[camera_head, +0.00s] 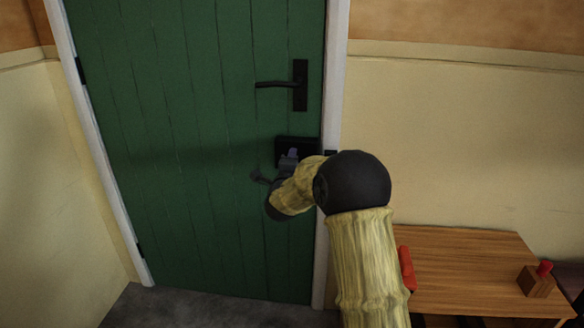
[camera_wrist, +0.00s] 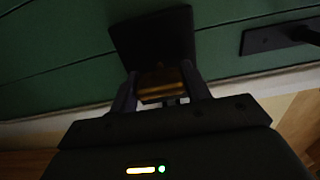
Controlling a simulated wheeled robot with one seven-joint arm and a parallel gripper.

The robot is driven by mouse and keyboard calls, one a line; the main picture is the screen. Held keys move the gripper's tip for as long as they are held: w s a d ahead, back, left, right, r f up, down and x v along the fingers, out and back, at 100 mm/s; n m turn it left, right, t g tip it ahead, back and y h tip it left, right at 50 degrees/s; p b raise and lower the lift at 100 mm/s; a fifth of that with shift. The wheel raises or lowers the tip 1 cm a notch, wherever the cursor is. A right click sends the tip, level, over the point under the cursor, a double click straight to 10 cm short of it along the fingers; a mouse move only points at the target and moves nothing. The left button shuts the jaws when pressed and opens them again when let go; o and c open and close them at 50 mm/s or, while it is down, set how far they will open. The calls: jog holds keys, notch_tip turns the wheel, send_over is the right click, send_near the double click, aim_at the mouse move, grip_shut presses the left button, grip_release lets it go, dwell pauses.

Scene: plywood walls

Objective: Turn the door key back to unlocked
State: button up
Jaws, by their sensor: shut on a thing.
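A green plank door (camera_head: 190,130) stands shut in a white frame. A black lever handle (camera_head: 290,85) sits on its right side, and its dark plate shows in the wrist view (camera_wrist: 280,38). Below the handle is a dark square lock plate (camera_head: 296,143), which also shows in the wrist view (camera_wrist: 152,38). My gripper (camera_head: 289,158) is at this plate. In the wrist view, my gripper (camera_wrist: 160,88) is shut on the brass-coloured key (camera_wrist: 160,82) in front of the plate. How far the key is turned I cannot tell.
A wooden table (camera_head: 470,265) stands at the lower right, with a small wooden block with a red top (camera_head: 537,279) and a red object (camera_head: 407,268) at its left edge. The white door frame (camera_head: 334,80) is close to my arm. Grey floor lies below the door.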

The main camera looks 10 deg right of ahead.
jog(key=o, duration=1)
jog(key=shift+c, duration=0.2)
jog(key=p+v, duration=0.2)
jog(key=v, duration=1.5)
jog(key=shift+s, duration=0.15)
